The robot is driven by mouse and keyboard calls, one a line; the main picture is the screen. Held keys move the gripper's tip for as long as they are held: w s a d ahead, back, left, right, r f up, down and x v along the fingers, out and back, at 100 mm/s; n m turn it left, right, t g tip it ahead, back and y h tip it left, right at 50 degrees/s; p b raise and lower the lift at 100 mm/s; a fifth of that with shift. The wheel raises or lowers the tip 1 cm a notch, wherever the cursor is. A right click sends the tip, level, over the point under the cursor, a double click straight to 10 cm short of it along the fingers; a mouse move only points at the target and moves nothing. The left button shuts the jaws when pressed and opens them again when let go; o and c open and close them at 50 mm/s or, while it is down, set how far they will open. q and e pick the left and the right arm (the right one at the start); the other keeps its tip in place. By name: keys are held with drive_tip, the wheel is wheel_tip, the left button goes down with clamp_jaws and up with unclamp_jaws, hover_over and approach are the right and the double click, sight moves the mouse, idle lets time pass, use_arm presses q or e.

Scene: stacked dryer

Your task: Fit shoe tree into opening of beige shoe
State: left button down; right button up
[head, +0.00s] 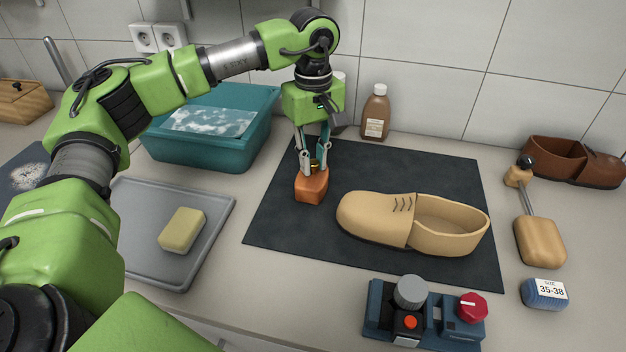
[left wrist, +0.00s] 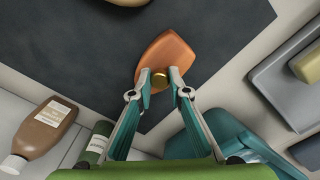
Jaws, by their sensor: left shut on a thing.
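The beige shoe (head: 375,220) lies on a dark mat, toe to the left, its wide opening (head: 447,212) empty and facing up. My left gripper (head: 313,166) points down left of the toe, shut on the brass knob of an orange-brown wedge-shaped block (head: 311,187). The left wrist view shows the block (left wrist: 168,55) with the knob between the fingertips (left wrist: 160,82). I cannot tell if the block touches the mat. A pale wooden shoe tree (head: 539,242) with a metal rod and black knob lies right of the mat. My right gripper is out of view.
A teal basin (head: 258,138) with foam and a brown bottle (head: 375,115) stand behind. A grey tray (head: 222,212) holds a yellow sponge (head: 182,230). A blue device (head: 440,325) stands in front, a size-labelled blue item (head: 541,292) front right, a brown shoe (head: 565,160) back right.

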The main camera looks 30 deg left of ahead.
sight(315, 163)
use_arm(q)
drive_tip(key=shift+r+p, duration=0.65)
drive_tip(key=shift+r, duration=0.1)
drive_tip(key=r, duration=0.1)
drive_tip(key=p, duration=0.1)
drive_tip(key=r, duration=0.1)
drive_tip(key=shift+s+d+r+p, duration=0.1)
drive_tip(key=shift+d+r+p, duration=0.15)
drive_tip(key=shift+r+p, duration=0.15)
drive_tip(key=s+d+r+p, duration=0.4)
drive_tip(key=s+d+r, duration=0.3)
drive_tip(key=d, duration=0.4)
drive_tip(key=shift+d+r, duration=0.25)
drive_tip(key=shift+r, duration=0.6)
